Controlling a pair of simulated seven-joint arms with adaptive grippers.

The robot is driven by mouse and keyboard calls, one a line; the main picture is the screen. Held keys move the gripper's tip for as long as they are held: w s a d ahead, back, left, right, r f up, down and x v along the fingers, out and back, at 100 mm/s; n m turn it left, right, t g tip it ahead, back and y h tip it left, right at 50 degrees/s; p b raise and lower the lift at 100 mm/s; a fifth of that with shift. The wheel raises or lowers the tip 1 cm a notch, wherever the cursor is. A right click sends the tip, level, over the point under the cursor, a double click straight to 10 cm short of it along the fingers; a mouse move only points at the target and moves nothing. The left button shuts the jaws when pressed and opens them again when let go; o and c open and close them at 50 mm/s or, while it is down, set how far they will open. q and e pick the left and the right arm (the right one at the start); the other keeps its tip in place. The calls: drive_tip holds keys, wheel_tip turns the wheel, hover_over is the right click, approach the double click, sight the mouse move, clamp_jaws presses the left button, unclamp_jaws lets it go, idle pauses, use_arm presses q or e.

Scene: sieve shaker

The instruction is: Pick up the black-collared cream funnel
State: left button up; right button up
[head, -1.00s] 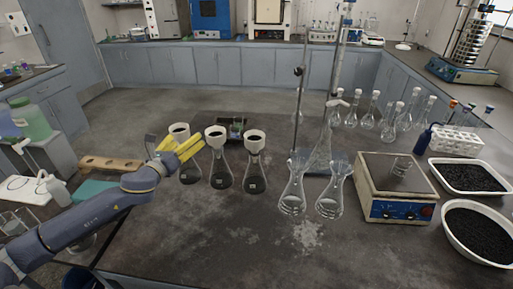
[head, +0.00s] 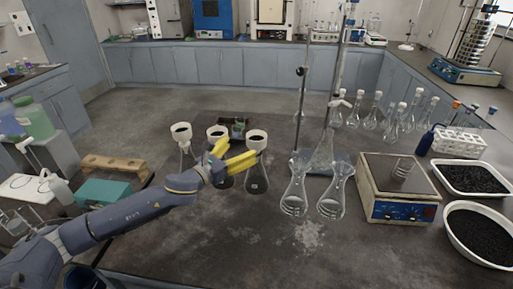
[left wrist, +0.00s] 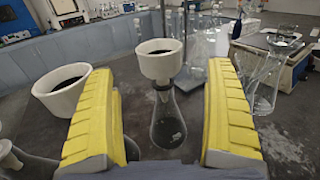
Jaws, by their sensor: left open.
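Three cream funnels sit upright in dark-bottomed flasks in a row: a left one (head: 181,132), a middle one (head: 215,132) and a right one (head: 257,138). Another funnel (left wrist: 62,92) lies outside the left finger. My right gripper is not in view.
Two clear flasks (head: 294,190) stand right of the row, near a metal stand (head: 300,100). A balance (head: 398,190) and white trays of black grains (head: 480,232) are further right. A wooden rack (head: 115,166) is at left. The front bench is clear.

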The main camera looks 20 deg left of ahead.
sight(262, 133)
use_arm(q)
drive_tip(key=shift+x, duration=4.65)
drive_tip(key=shift+r, duration=0.1)
drive_tip(key=shift+c, duration=0.5)
drive_tip(key=c, duration=1.2)
